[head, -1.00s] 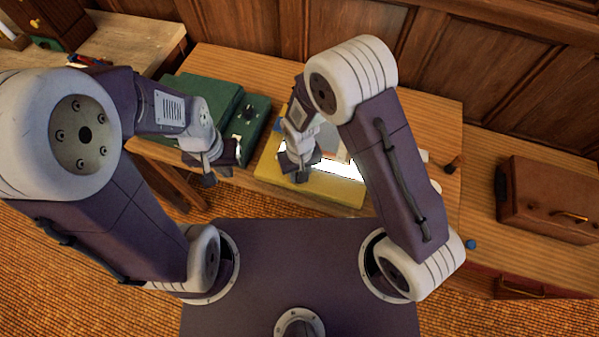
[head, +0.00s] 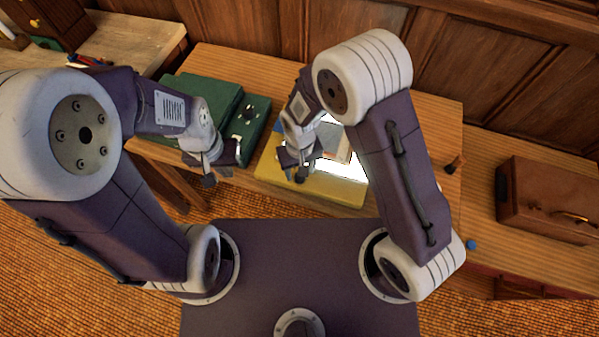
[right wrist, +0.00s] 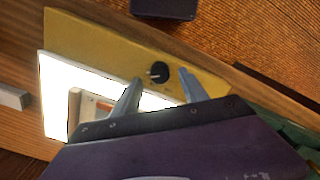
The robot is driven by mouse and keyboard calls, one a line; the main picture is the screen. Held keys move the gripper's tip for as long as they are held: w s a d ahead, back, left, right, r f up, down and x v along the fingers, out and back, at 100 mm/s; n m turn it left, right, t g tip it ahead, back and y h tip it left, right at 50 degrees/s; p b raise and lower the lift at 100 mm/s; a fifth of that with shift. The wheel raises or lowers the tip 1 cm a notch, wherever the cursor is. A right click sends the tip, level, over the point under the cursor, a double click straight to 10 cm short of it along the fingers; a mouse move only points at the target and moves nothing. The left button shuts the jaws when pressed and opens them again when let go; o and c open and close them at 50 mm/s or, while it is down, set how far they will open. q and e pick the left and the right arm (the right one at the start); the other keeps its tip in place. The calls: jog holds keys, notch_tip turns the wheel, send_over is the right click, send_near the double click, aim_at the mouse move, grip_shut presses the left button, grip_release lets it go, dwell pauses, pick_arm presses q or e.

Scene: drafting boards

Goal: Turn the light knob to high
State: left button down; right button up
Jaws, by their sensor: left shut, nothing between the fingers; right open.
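The yellow light board (head: 330,188) lies on the wooden bench with its white panel (head: 350,170) glowing. In the right wrist view its black round knob (right wrist: 160,69) sits on the yellow border, with a pale pointer mark toward the picture's left. My right gripper (right wrist: 161,80) is open, its two fingers on either side of the knob in that view; I cannot tell whether they touch it. In the head view this gripper (head: 295,168) is over the board's left part and hides the knob. My left gripper (head: 222,168) is shut and empty, near the green box's front edge.
A green box (head: 258,105) with a black knob stands left of the board. Papers or small items lie on the lit panel. A brown case (head: 545,200) and a blue knob-like piece (head: 471,244) are at the right. Bare bench top lies behind the board.

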notch_tip(320, 180, up, 7)
jog(key=shift+f, duration=0.2)
dwell(0.4)
jog(key=d+r+m+t, duration=0.1)
jog(key=d+r+m, duration=0.2)
jog(key=d, duration=0.5)
jog(key=d+r+m, duration=0.2)
jog(key=d+r, duration=0.1)
jog(key=d, duration=0.5)
jog(key=s+d+f+n, duration=0.1)
jog(key=s, duration=0.4)
jog(key=shift+s+d+f, duration=0.25)
jog(key=shift+s+d, duration=0.05)
jog(key=shift+d, duration=0.05)
